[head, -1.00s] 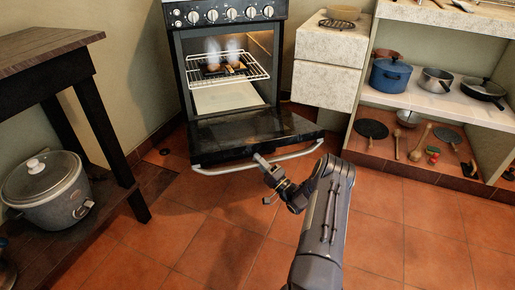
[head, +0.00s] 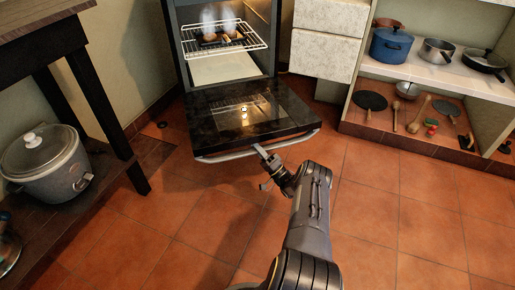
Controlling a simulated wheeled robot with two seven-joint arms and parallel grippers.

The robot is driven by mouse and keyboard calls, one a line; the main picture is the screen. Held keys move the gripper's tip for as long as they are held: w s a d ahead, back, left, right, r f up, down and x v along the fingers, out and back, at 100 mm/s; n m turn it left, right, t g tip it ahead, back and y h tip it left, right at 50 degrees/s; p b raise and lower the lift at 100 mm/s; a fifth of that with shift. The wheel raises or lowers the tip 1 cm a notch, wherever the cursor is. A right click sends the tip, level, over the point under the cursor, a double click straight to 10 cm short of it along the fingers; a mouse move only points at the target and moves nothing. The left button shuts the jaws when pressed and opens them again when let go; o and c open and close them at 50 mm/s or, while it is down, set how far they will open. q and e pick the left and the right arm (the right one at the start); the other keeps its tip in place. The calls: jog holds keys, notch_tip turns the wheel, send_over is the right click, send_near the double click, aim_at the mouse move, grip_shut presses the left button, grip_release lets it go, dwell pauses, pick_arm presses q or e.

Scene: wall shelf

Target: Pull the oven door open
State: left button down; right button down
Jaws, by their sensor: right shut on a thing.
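The oven (head: 178,60) stands at the back centre with its black door (head: 215,130) swung far down, close to level. The metal handle bar (head: 225,157) runs along the door's front edge. My right gripper (head: 262,151) is shut on the handle near its middle. My right arm reaches up to it from the lower right. Inside the oven a wire rack (head: 255,44) holds a dark tray (head: 205,42) with steaming food. My left gripper is not in view.
A dark wooden table (head: 35,22) with a slow cooker (head: 45,160) on its low shelf stands at the left. A shelf unit (head: 437,98) with a blue pot (head: 390,44) and pans stands at the right. The tiled floor (head: 390,225) in front is clear.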

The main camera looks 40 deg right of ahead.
jog(key=shift+s+f, duration=0.1)
jog(key=shift+s, duration=0.05)
jog(key=c, duration=1.2)
grip_release()
jog(key=v, duration=0.7)
jog(key=shift+s+f, duration=0.15)
jog(key=shift+s, duration=0.2)
